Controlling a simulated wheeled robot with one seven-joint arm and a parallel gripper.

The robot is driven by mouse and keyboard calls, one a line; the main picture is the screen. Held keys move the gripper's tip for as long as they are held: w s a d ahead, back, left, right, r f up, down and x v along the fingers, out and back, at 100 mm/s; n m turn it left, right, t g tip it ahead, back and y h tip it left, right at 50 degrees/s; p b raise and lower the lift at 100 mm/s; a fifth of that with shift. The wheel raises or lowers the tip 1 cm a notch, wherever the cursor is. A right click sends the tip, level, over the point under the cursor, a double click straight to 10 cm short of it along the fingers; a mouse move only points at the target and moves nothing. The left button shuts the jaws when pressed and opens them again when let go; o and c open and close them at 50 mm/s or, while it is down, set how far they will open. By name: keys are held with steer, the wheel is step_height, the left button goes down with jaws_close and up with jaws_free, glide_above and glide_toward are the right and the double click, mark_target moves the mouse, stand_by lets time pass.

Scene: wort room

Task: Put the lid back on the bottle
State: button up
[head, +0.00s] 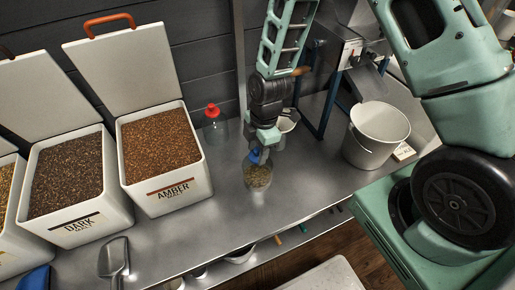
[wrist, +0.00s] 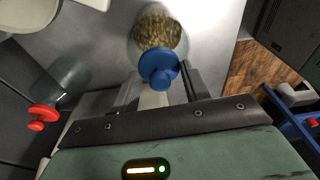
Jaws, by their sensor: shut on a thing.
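My gripper (head: 258,150) points down over the metal bench and is shut on a blue lid (head: 254,156). The lid also shows between the fingers in the wrist view (wrist: 158,66). The clear bottle (head: 258,178), with grain in it, stands upright on the bench directly below the lid. In the wrist view the bottle (wrist: 156,32) shows partly behind the lid, which overlaps its near edge. The bottle's mouth is mostly hidden, so I cannot tell whether the lid touches it.
A clear bottle with a red lid (head: 213,111) stands to the back left. Grain bins marked AMBER (head: 175,190) and DARK (head: 80,228) stand left, with a metal scoop (head: 114,258) in front. A white bucket (head: 373,149) stands right. Bench around the bottle is clear.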

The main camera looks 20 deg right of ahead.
steer(key=o, duration=1.5)
steer(key=shift+r, duration=0.1)
steer(key=shift+r+p, duration=2.9)
steer(key=shift+r, duration=0.5)
jaws_close()
